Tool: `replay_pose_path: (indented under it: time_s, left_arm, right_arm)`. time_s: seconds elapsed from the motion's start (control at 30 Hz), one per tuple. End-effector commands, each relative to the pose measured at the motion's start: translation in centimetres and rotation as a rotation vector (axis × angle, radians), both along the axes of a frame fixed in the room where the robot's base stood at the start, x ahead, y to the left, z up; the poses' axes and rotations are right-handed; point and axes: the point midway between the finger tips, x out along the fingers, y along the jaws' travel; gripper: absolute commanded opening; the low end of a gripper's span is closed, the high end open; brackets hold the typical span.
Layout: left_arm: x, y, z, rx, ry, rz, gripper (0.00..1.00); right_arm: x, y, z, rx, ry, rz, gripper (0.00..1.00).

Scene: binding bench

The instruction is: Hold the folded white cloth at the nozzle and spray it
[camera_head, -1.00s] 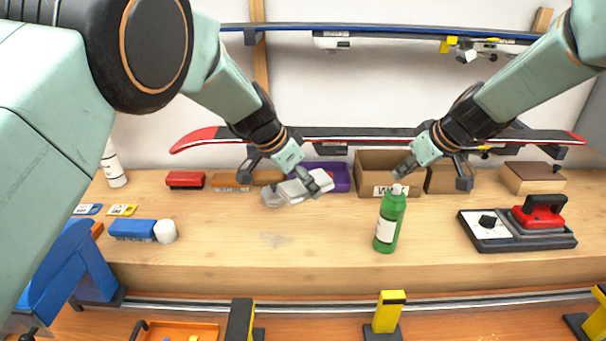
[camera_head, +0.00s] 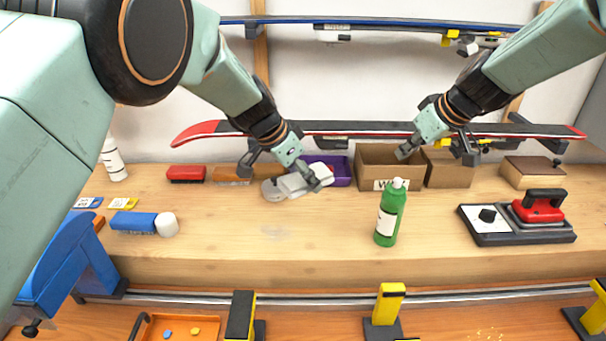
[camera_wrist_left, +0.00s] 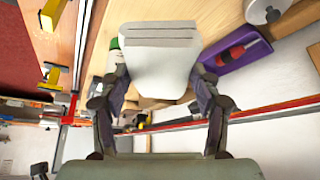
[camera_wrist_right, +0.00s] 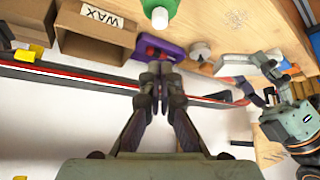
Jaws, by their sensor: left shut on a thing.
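The folded white cloth (camera_head: 318,174) is held by my left gripper (camera_head: 282,174) above the bench. In the left wrist view the cloth (camera_wrist_left: 158,70) sits between the two fingers, which are shut on it. The green bottle (camera_head: 386,226) with a white nozzle top (camera_head: 397,184) stands upright on the bench, to the right of the cloth and apart from it. My right gripper (camera_head: 437,152) hangs above and behind the bottle, touching nothing. In the right wrist view its fingers (camera_wrist_right: 162,80) are together and empty, with the bottle's white top (camera_wrist_right: 160,18) at the upper edge.
Behind stand a brown WAX box (camera_head: 376,184) and a purple tray (camera_head: 341,172). A red-handled iron (camera_head: 538,209) is at the right, a blue brush (camera_head: 133,222) at the left. Yellow clamps (camera_head: 386,303) line the front.

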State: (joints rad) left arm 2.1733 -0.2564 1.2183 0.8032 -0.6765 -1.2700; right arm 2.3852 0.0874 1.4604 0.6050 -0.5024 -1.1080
Motion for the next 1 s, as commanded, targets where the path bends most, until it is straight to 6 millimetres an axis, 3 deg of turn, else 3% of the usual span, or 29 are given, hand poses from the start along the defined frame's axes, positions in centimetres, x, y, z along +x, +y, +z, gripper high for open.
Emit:
replay_pose_path:
  time_s: [0.33,1.0]
  left_arm:
    - [0.0,0.0,0.0,0.0,0.0,0.0,0.38]
    - [0.0,0.0,0.0,0.0,0.0,0.0,0.38]
  right_arm:
    - [0.0,0.0,-3.3,0.0,0.0,0.0,0.0]
    - [0.0,0.0,-3.7,0.001,-0.001,-0.001,0.0]
